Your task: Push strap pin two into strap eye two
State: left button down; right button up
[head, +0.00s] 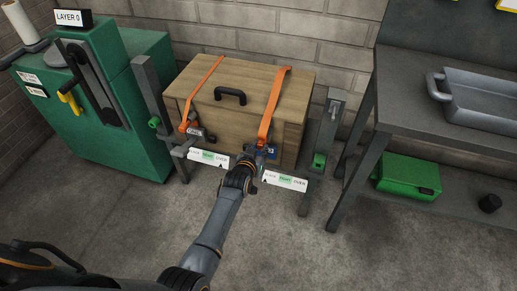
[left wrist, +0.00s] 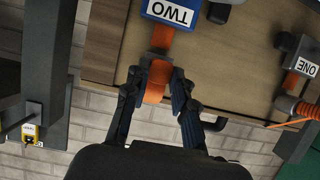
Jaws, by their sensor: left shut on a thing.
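A wooden crate (head: 232,108) with a black handle has two orange straps over it. The right strap, strap two (head: 274,98), runs down the front to my left gripper (head: 262,155). A blue plate marked TWO (left wrist: 172,12) shows in the left wrist view, beyond my fingertips. My left gripper (left wrist: 158,80) is shut around the orange strap's end piece, close to that plate. Strap pin two and strap eye two cannot be made out apart from the strap and gripper. Strap one (head: 203,88) lies to the left, with a grey plate marked ONE (left wrist: 303,58). My right gripper is not in view.
Two gauge plates (head: 208,157) (head: 285,180) stick out in front of the crate. Grey posts (head: 327,135) stand beside it. A green machine (head: 125,100) is left, a grey bench (head: 425,100) right, with a green case (head: 405,176) under it. The front floor is clear.

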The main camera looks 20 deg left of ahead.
pick_arm(q)
jog(key=c, duration=0.5)
grip_release()
jog(key=shift+s+r+p, duration=0.35)
jog(key=shift+s+p, duration=0.15)
jog(key=shift+p, duration=0.3)
jog(key=p+v, duration=0.5)
jog(key=v, duration=0.1)
jog(key=shift+p, duration=0.3)
jog(key=shift+f, duration=0.1)
